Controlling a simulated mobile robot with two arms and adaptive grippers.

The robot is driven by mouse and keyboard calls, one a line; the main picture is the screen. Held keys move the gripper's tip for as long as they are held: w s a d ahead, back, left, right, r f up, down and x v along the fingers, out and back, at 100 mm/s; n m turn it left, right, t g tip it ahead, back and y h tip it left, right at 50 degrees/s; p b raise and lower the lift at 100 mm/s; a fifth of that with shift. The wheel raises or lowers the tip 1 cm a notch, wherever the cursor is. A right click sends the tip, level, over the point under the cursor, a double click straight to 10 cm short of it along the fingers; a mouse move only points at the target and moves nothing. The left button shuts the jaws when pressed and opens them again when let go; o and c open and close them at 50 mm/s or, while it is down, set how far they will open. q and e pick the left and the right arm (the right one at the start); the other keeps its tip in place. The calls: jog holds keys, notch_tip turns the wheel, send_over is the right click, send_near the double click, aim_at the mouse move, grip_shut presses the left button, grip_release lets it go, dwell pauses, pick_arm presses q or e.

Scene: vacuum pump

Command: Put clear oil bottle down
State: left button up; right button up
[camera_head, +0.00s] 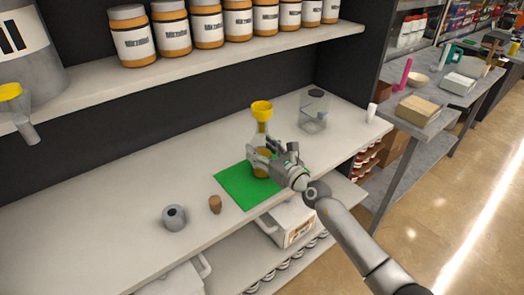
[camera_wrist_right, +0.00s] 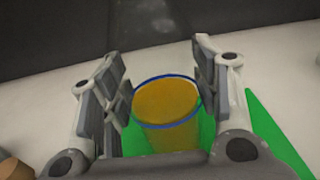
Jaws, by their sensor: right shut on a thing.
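My right gripper (camera_head: 264,156) has its fingers around the clear oil bottle (camera_head: 261,131), which is see-through with amber oil low inside and a yellow funnel-shaped top. The bottle is upright over the green mat (camera_head: 240,197); I cannot tell whether its base touches it. In the right wrist view, the amber oil (camera_wrist_right: 166,108) with a blue ring around its top lies between the two fingers, with green behind. My left gripper is not in view.
A clear square jar (camera_head: 314,112) stands right of the bottle. A brown cork (camera_head: 215,204) and a grey round part (camera_head: 174,217) stand left of the mat. The white worktop (camera_head: 90,240) is clear at left. A shelf with labelled jars (camera_head: 133,38) overhangs the back.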

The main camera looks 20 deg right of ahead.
jog(key=shift+f, duration=0.1)
jog(key=o, duration=1.2)
jog(key=shift+r, duration=0.25)
jog(key=v, duration=1.2)
